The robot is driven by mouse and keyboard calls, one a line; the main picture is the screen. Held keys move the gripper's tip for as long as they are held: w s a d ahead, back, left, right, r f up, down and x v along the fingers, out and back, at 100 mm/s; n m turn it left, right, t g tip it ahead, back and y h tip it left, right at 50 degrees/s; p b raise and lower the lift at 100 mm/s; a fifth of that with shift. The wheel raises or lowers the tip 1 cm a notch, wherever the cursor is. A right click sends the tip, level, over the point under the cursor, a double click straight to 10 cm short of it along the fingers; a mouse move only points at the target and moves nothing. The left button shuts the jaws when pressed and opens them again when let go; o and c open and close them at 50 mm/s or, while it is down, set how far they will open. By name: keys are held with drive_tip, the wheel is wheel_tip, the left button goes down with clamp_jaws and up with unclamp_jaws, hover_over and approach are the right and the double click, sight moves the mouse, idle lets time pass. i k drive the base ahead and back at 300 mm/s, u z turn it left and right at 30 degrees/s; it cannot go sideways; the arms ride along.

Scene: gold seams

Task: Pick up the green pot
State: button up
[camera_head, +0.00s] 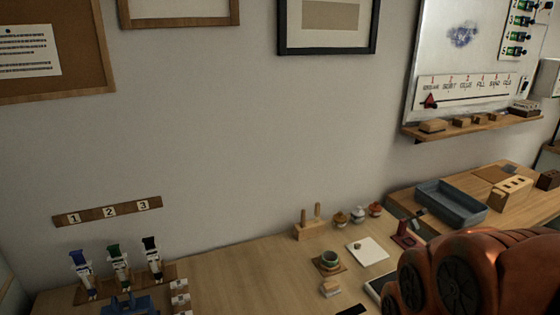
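A small round green pot (329,257) stands on a square brown mat (319,269) on the wooden table. It looks upright, with a paler inside at its top. My orange arm covers the lower right of the view, to the right of the pot and apart from it in the picture. My gripper is not in view.
A wooden block with pegs (310,229) and several small lidded jars (357,215) stand behind the pot. A white tile (367,251) lies to its right, a small block (330,287) in front. A blue-grey tray (452,203) is farther right. Bare table (240,270) lies left.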

sight(330, 258)
drive_tip(key=u, duration=3.4)
drive_tip(key=k, duration=1.55)
drive_tip(key=z, duration=0.45)
